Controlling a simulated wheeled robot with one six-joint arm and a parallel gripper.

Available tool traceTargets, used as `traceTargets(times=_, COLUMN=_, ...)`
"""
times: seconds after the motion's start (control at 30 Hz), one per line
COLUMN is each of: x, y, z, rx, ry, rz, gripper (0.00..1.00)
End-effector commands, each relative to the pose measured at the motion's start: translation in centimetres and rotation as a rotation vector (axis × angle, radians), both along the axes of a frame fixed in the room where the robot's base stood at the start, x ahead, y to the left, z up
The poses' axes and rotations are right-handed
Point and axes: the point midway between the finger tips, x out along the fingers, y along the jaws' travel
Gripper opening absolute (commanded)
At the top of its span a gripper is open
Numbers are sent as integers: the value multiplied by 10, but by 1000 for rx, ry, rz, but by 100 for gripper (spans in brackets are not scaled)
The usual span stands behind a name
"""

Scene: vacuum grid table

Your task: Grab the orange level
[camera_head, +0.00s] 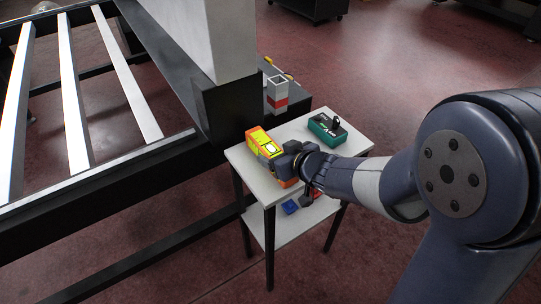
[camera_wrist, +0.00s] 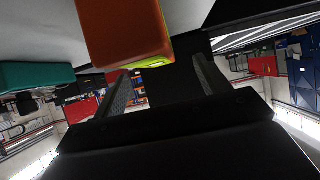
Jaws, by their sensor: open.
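The orange level (camera_head: 262,143), a boxy orange body with a bright yellow top, stands on the small white table (camera_head: 308,130) near its left edge. In the wrist view its orange body (camera_wrist: 125,30) with a yellow-green edge fills the top middle, just ahead of the fingers. My gripper (camera_head: 286,162) is right beside the level and partly hides it in the head view. In the wrist view my gripper (camera_wrist: 162,67) is open, its two fingers apart; I cannot tell whether either touches the level.
A green case (camera_head: 328,130) with a black handle sits on the tabletop to the right; it also shows in the wrist view (camera_wrist: 35,76). A blue item (camera_head: 290,207) lies on the lower shelf. A dark framed grid table (camera_head: 180,160) and pale column (camera_head: 230,40) stand close on the left.

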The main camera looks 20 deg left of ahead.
Motion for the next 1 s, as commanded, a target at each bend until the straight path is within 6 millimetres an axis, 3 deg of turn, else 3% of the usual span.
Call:
traceTargets(times=0.4, x=26, y=26, z=-24, rx=-1, ry=0, rz=1, gripper=71)
traceTargets(times=0.73, x=32, y=32, z=-26, rx=1, ry=-1, rz=0, gripper=71)
traceTargets(times=1.0, x=32, y=32, z=-26, rx=1, ry=-1, rz=0, gripper=50)
